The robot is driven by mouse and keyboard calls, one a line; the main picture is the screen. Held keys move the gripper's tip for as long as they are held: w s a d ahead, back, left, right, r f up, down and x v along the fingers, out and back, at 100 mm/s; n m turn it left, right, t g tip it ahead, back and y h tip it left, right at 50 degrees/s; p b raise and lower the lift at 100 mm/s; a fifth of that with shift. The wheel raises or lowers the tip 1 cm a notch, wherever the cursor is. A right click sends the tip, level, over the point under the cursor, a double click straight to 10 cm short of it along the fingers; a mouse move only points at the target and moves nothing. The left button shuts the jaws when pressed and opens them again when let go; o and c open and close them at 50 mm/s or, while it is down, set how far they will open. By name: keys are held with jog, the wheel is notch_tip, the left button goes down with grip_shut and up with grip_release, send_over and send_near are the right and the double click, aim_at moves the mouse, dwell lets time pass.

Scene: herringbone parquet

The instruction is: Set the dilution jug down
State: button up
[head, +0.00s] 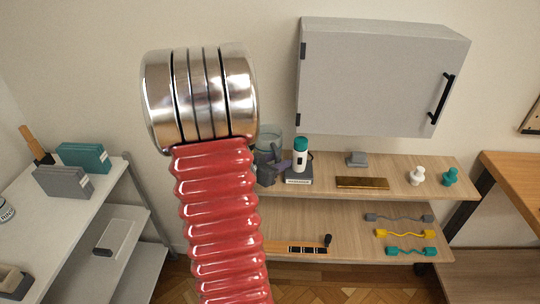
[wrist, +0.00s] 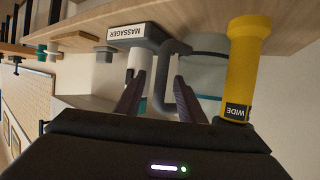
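The dilution jug (head: 271,137) is a clear, pale teal vessel with a dark grey handle, partly hidden behind my arm in the head view. In the wrist view, which is upside down, its clear body (wrist: 207,74) appears to stand on the wooden shelf (wrist: 205,20). My gripper (wrist: 160,77) has its two dark fingers apart, one on each side of the grey handle, with gaps showing between them and it. In the head view, my gripper (head: 268,167) is a small dark shape in front of the jug.
A white bottle with a teal cap (head: 300,155) stands on a case labelled MASSAGER (wrist: 127,32), close beside the handle. A yellow WIDE cylinder (wrist: 245,65) is close on the other side. A grey cabinet (head: 380,78) hangs above. A gold bar (head: 362,183) lies farther right.

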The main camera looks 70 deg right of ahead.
jog(key=shift+c, duration=0.6)
grip_shut()
jog(key=shift+r, duration=0.1)
notch_tip(320, 180, up, 18)
jog(key=w+a, duration=0.3)
jog(key=a, duration=0.5)
jog(key=w+a, duration=0.3)
jog(key=a, duration=0.5)
jog(key=shift+w+a, duration=0.25)
jog(key=shift+a, duration=0.15)
dwell(0.4)
